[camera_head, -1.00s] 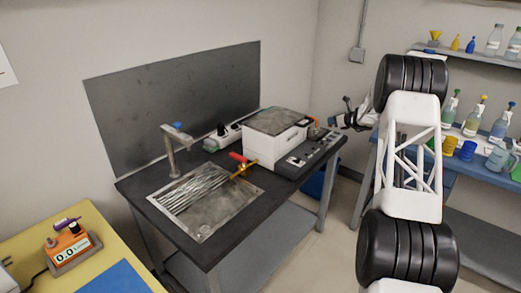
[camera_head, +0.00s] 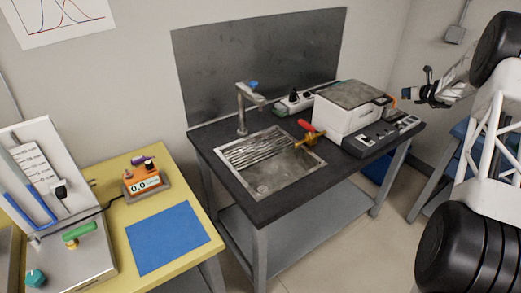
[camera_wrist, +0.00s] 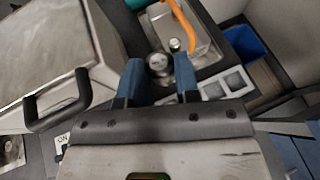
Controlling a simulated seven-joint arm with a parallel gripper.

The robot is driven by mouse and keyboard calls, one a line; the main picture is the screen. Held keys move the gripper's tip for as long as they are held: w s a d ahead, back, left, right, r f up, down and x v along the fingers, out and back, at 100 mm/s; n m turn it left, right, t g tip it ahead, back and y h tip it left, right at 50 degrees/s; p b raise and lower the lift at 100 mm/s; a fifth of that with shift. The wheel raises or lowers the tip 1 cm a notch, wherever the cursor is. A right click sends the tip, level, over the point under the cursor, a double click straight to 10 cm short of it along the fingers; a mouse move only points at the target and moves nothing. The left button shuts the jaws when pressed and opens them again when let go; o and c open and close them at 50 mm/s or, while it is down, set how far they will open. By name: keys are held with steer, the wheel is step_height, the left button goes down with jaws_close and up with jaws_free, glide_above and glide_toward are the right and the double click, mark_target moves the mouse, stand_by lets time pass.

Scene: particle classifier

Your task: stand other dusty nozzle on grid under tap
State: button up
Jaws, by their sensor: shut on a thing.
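My gripper (camera_head: 408,95) is right of the white box-shaped bath in the head view. In the wrist view, its two blue fingers (camera_wrist: 158,72) are closed around a small round grey metal piece, which I take for the nozzle (camera_wrist: 158,62). Dust on it is too small to make out. The grid (camera_head: 250,152) is a ribbed metal panel in the sink, well left of my gripper. The tap (camera_head: 243,108), grey with a blue top, rises behind the grid. No other nozzle can be made out on the grid.
An orange hose (camera_wrist: 186,22) curves over a metal tray near my fingers. A blue mat (camera_head: 167,238) lies on the yellow table.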

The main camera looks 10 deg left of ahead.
steer(key=s+a+r+m+t+h, duration=0.1)
steer(key=s+a+r, duration=0.4)
steer(key=a+r, duration=0.15)
steer(key=s+a+r+m+h, duration=0.1)
steer(key=s+a+r+h, duration=0.1)
steer(key=s+a+r, duration=0.45)
steer(key=shift+s+a+f+m+h, duration=0.7)
steer(key=shift+s+a+f+m, duration=0.25)
steer(key=shift+s+a, duration=3.6)
steer(key=s+a+f+n+g+y, duration=0.3)
steer(key=s+a+f, duration=0.4)
steer(key=a, duration=0.4)
steer(key=s+a+f+n+g+y, duration=0.3)
steer(key=s+a+f+n+y, duration=0.2)
steer(key=a, duration=0.6)
steer(key=s+a+f+n+g+y, duration=0.3)
steer(key=s+a+f+n, duration=0.2)
steer(key=s+a+f, duration=0.4)
steer(key=shift+s+a+f+y, duration=0.4)
steer(key=shift+s+a, duration=0.35)
steer(key=shift+a, duration=0.2)
